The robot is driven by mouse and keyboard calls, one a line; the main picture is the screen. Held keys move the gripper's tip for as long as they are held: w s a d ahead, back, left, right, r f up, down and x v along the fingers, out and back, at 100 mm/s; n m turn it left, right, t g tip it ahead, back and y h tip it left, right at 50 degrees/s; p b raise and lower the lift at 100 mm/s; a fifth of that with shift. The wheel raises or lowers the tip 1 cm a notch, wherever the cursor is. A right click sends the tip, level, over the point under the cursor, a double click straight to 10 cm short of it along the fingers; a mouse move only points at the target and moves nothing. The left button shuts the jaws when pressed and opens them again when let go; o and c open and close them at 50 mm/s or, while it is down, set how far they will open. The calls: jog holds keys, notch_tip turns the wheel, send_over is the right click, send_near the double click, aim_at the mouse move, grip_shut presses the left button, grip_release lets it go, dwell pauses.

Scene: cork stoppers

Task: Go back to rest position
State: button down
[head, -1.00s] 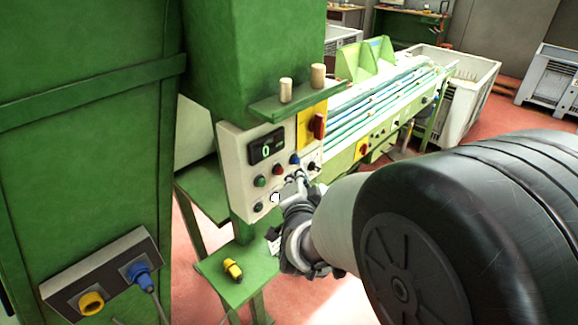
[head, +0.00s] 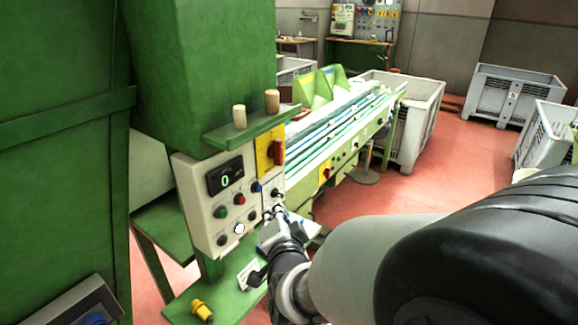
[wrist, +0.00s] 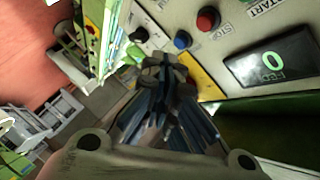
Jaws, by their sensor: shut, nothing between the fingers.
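My gripper (head: 270,213) is in front of the lower right part of a pale control panel (head: 208,238) on the green machine. Its fingers are together with nothing between them. In the wrist view my gripper (wrist: 162,66) points at the panel, close to a blue button (wrist: 182,39) and a black knob (wrist: 138,34). I cannot tell whether the fingertips touch the panel. The panel also has a red button (wrist: 208,18), and its display (wrist: 272,60) reads 0.
Two cork stoppers, one (head: 239,117) left of the other (head: 272,101), stand on a green shelf (head: 225,138) above the panel. A yellow connector (head: 201,310) lies on the green stand below. A long conveyor (head: 345,125) and grey crates (head: 512,95) are behind. Red floor is open at right.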

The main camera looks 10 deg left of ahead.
jog(key=s+d+r+n+g+h, duration=0.1)
jog(key=s+d+n+g+h, duration=0.15)
jog(key=s+d, duration=0.65)
jog(key=s+d+r+n+g+h, duration=0.1)
jog(key=s+d+n+g+h, duration=0.25)
jog(key=d, duration=1.05)
jog(key=s+d+f+n+g, duration=0.1)
jog(key=s+d+g, duration=0.2)
jog(key=s, duration=1.1)
jog(key=d, duration=0.3)
jog(key=shift+d+f+g, duration=0.15)
jog(key=shift+d+g, duration=0.15)
jog(key=c, duration=2.3)
grip_release()
